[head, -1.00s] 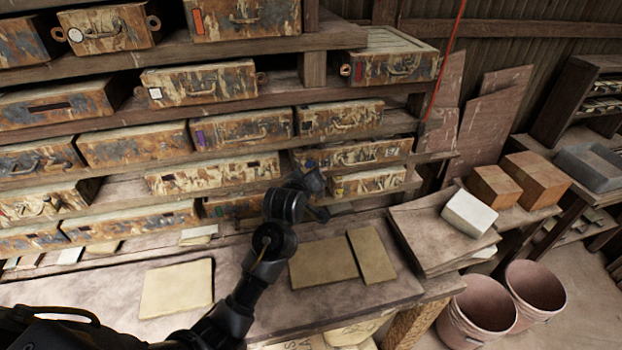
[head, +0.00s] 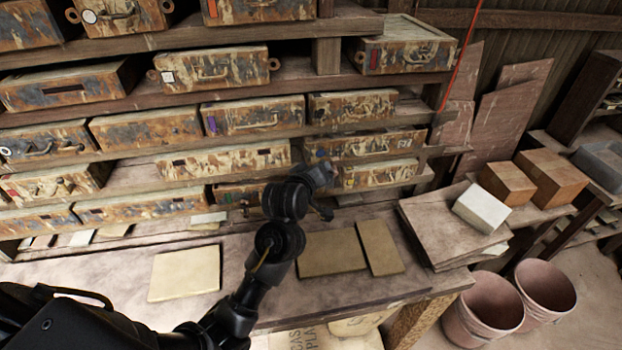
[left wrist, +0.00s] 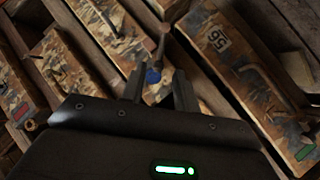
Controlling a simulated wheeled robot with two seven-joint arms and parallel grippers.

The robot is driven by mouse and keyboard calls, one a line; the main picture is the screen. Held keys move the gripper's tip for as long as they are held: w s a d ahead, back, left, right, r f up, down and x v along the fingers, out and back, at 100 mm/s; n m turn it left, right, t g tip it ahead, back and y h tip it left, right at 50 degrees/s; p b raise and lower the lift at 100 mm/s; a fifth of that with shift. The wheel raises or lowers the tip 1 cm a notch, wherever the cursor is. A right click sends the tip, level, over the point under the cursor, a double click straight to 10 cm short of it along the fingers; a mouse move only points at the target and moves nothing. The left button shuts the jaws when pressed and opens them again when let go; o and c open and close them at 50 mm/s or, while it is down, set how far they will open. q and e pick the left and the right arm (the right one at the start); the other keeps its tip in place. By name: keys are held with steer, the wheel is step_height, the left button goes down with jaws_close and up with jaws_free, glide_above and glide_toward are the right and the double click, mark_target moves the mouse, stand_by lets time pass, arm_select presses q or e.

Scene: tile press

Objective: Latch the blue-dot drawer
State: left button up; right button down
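The blue-dot drawer (head: 365,145) is a rusty, mottled drawer on the right of the rack in the head view. In the head view my left gripper (head: 322,178) is just below the drawer's left end. Whether the drawer is fully shut is unclear. My right gripper is out of view.
A drawer labelled 56 (left wrist: 250,70) with a green mark lies on one side in the wrist view, a red-marked drawer (left wrist: 30,100) on the other. Tiles (head: 185,273) lie on the bench below. A stack of boards (head: 440,235) and buckets (head: 483,305) are at the right.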

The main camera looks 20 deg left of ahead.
arm_select(q)
steer(key=v, duration=0.6)
steer(key=shift+s+r+p, duration=0.2)
steer(key=shift+s+p, duration=0.05)
steer(key=shift+p, duration=0.15)
steer(key=shift+s, duration=0.1)
steer(key=shift+c, duration=0.4)
